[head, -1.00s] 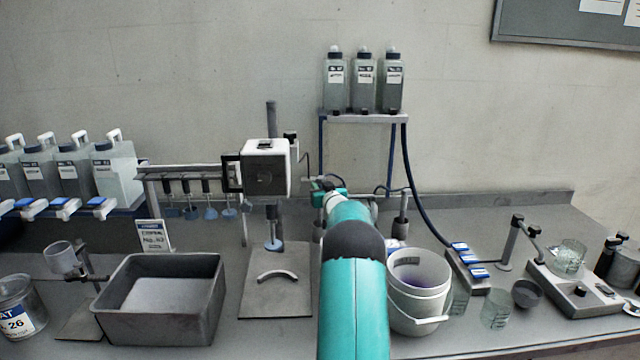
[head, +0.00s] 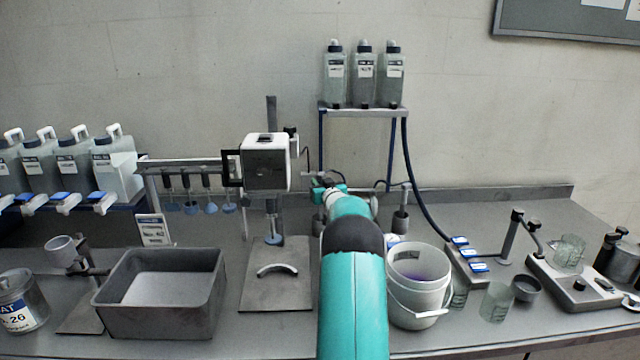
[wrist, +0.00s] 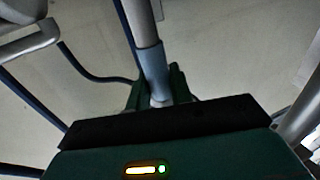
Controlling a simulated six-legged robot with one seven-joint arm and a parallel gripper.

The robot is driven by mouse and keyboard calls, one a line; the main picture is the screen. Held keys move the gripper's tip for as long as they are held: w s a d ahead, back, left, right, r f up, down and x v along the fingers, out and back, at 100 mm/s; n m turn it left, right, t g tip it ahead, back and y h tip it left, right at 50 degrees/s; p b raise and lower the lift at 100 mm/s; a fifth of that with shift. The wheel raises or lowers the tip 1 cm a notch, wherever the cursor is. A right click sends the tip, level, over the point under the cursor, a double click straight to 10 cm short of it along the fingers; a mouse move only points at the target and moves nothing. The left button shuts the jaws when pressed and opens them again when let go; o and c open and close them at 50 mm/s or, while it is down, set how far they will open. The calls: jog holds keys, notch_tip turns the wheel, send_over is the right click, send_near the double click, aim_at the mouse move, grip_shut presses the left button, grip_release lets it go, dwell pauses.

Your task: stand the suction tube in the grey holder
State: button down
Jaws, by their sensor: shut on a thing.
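My gripper (wrist: 155,90) is shut on the suction tube (wrist: 150,62), a pale grey tube with a blue-grey sleeve that runs up out of the jaws in the wrist view. In the head view my gripper (head: 328,186) is at the back of the bench, beyond my teal arm, and the tube is mostly hidden there. A short grey cylinder with a thin upright rod, seemingly the grey holder (head: 401,222), stands to the right of my gripper. The tube's lower end is hidden, and the tube appears apart from this cylinder.
A white bucket (head: 419,300) with purple contents stands in front of the grey cylinder. A boxy white-and-grey device on a stand (head: 266,163) is left of my gripper. A rack with several bottles (head: 362,112) rises behind. A dark blue hose (head: 412,190) hangs at right.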

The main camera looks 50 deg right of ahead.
jog(key=shift+f, duration=0.35)
dwell(0.6)
jog(key=c, duration=0.5)
grip_release()
jog(key=shift+s+a, duration=0.1)
jog(key=shift+s, duration=0.05)
jog(key=shift+v, duration=4.1)
jog(key=shift+s, duration=0.1)
jog(key=shift+s+a+r, duration=0.25)
jog(key=shift+s+r, duration=0.15)
jog(key=shift+r, duration=0.45)
jog(key=shift+s+a+r, duration=0.2)
jog(key=shift+s+r, duration=0.2)
jog(key=shift+r, duration=0.4)
jog(key=shift+s+a+r, duration=0.25)
jog(key=shift+s+r, duration=0.2)
jog(key=shift+r, duration=0.4)
